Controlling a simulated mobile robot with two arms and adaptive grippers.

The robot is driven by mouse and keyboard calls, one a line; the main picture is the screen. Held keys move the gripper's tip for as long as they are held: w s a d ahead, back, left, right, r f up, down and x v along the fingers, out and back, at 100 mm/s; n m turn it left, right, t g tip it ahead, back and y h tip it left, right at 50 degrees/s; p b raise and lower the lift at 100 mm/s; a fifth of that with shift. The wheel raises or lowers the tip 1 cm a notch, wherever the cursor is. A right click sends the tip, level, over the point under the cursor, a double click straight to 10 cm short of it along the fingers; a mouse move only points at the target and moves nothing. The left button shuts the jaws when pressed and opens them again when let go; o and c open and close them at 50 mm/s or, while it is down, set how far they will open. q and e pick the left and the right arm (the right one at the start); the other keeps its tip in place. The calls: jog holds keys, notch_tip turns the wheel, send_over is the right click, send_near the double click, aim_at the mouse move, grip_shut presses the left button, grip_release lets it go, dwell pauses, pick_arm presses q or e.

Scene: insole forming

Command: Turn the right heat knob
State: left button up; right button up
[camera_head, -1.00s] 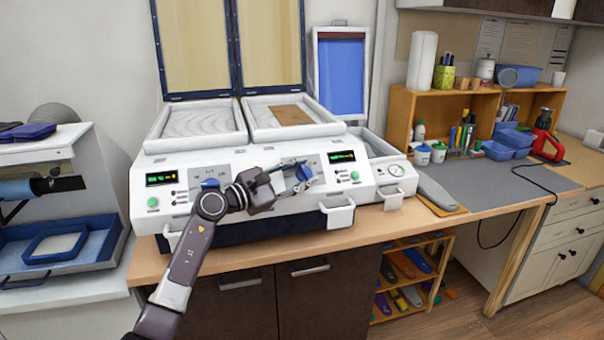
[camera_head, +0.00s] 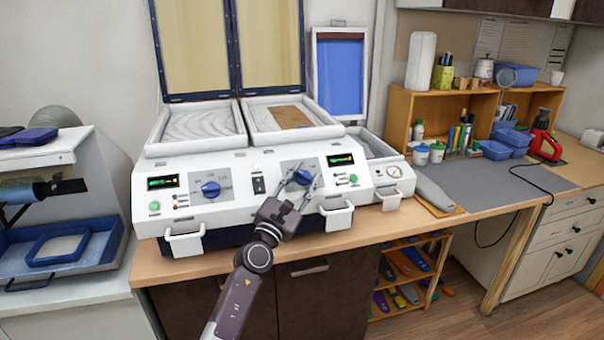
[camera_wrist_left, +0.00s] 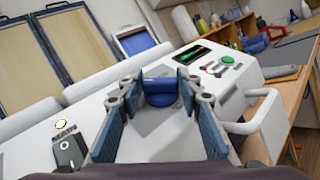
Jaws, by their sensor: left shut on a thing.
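The right heat knob (camera_head: 303,177) is blue and sits on the white front panel of the forming machine (camera_head: 250,207). My left gripper (camera_head: 303,183) reaches up to it from below, with one finger on each side of it. In the left wrist view the knob (camera_wrist_left: 160,88) shows between the two fingertips, and the gripper is shut on it. The fingers partly cover the knob's sides. The left heat knob (camera_head: 210,188) is uncovered, to the left. My right gripper is not in view.
Green-lit displays (camera_head: 341,159) and a green button (camera_head: 353,180) lie right beside the right knob. A white handle (camera_head: 338,216) sticks out below it. A small black switch (camera_head: 258,186) is to the left. The grey mat (camera_head: 490,190) at right is mostly clear.

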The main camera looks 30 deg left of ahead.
pick_arm(q)
jog(key=n+y, duration=0.3)
jog(key=shift+w+d+f, duration=0.1)
jog(key=shift+d+f, duration=0.15)
jog(key=shift+n+y+b, duration=0.6)
jog(key=shift+n+y, duration=0.1)
jog(key=shift+y, duration=0.3)
jog(key=n+g+y+b, duration=0.2)
jog(key=n+y, duration=0.1)
jog(key=n+g+y+b, duration=0.2)
jog(key=n+y+b, duration=0.1)
jog(key=n+y, duration=0.1)
jog(key=shift+w+d+f+y+b, duration=0.15)
jog(key=shift+y+b, duration=0.15)
jog(key=shift+r+n+g+y+b, duration=0.2)
jog(key=shift+n+g+y+b, duration=0.55)
jog(key=shift+n+g+y, duration=0.35)
jog(key=o, duration=1.2)
